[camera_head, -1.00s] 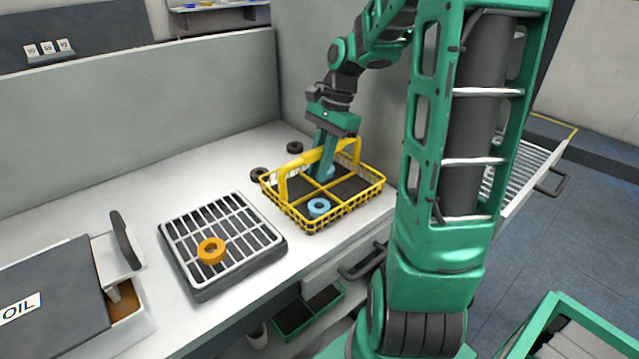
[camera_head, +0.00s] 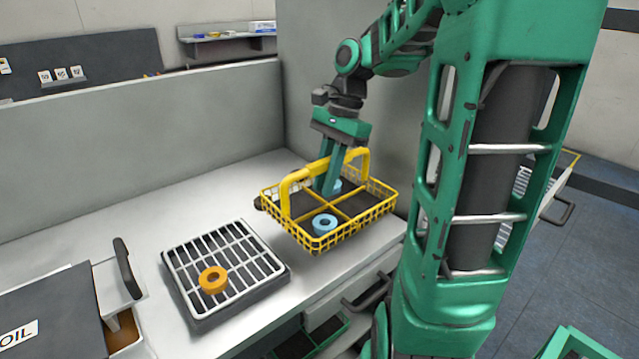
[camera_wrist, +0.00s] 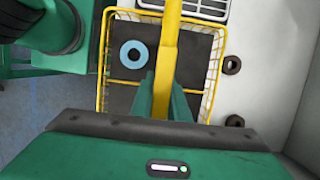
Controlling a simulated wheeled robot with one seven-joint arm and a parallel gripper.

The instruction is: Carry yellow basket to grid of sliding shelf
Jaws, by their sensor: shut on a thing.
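The yellow basket (camera_head: 350,228) is a wire basket with a dark, divided floor and a yellow handle. My gripper (camera_head: 328,172) is shut on the handle, and the basket hangs level, a little above the white counter. A light blue ring (camera_head: 324,224) lies in the basket's front compartment. Another light blue ring (camera_head: 335,187) shows partly behind my fingers. In the wrist view my gripper (camera_wrist: 166,104) straddles the yellow handle. The sliding shelf with a metal grid (camera_head: 521,182) is at the right, mostly hidden behind my arm.
A grid tray (camera_head: 238,262) with an orange ring (camera_head: 213,280) stands on the counter left of the basket. Dark rings (camera_wrist: 233,66) lie on the counter beside it. An oil box (camera_head: 50,310) is at the left. A tall grey panel backs the counter.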

